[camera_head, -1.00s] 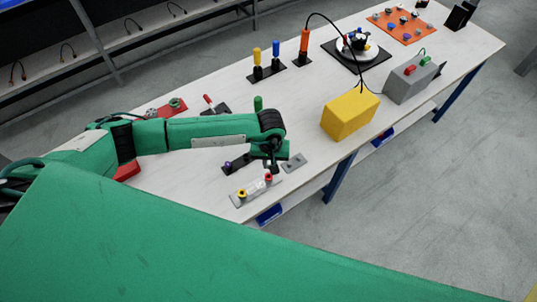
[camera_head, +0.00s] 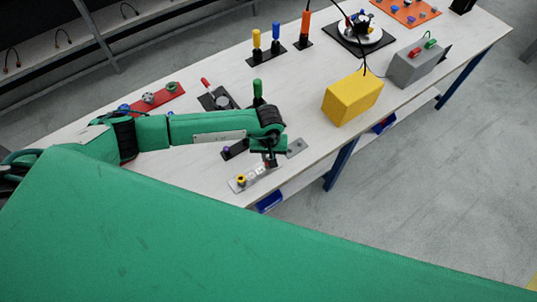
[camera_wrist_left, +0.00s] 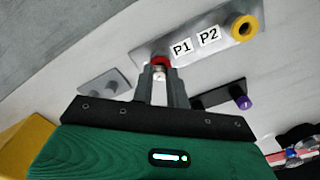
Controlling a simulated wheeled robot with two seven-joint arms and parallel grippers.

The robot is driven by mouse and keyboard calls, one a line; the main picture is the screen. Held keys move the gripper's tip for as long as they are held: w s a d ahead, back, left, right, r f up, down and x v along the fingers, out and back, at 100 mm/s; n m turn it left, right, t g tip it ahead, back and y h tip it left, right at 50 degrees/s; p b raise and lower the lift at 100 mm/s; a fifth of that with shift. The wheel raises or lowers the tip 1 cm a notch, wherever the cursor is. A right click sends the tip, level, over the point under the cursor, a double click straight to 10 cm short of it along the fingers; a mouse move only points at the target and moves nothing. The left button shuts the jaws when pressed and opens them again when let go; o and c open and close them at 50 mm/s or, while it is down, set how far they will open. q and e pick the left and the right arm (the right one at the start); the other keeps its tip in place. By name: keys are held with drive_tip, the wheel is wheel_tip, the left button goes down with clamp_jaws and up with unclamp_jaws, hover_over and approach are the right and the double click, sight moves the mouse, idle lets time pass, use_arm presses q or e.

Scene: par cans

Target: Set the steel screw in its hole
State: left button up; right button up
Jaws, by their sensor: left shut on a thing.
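The labelled light grey plate (camera_head: 260,178) lies near the table's front edge, and it also shows in the wrist view (camera_wrist_left: 150,52). It has a red ring (camera_wrist_left: 160,61) beside the P1 mark and a yellow ring (camera_wrist_left: 244,28) beside P2. My left gripper (camera_head: 269,160) points down at the red-ring end. In the wrist view its fingers are shut on a small silver piece, seemingly the steel screw (camera_wrist_left: 160,72), directly in front of the red ring. Whether the piece is inside the ring or just above it, I cannot tell. My right gripper is not in view.
A small grey plate with holes (camera_head: 297,147) and a dark plate with a purple knob (camera_head: 228,152) flank the gripper. A green post (camera_head: 258,90) stands behind my arm. A yellow box (camera_head: 350,98) and a grey box (camera_head: 415,65) stand to the right.

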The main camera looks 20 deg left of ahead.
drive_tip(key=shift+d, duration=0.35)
use_arm(q)
drive_tip(key=shift+a, duration=0.1)
drive_tip(key=shift+b, duration=0.3)
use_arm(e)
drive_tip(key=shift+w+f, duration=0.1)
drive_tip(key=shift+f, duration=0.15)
use_arm(q)
drive_tip(key=shift+s, duration=0.1)
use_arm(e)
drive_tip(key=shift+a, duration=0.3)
use_arm(q)
drive_tip(key=shift+f+b, duration=0.1)
drive_tip(key=shift+b, duration=0.2)
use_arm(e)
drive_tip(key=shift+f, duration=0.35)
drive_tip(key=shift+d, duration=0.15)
use_arm(q)
drive_tip(key=o, duration=0.5)
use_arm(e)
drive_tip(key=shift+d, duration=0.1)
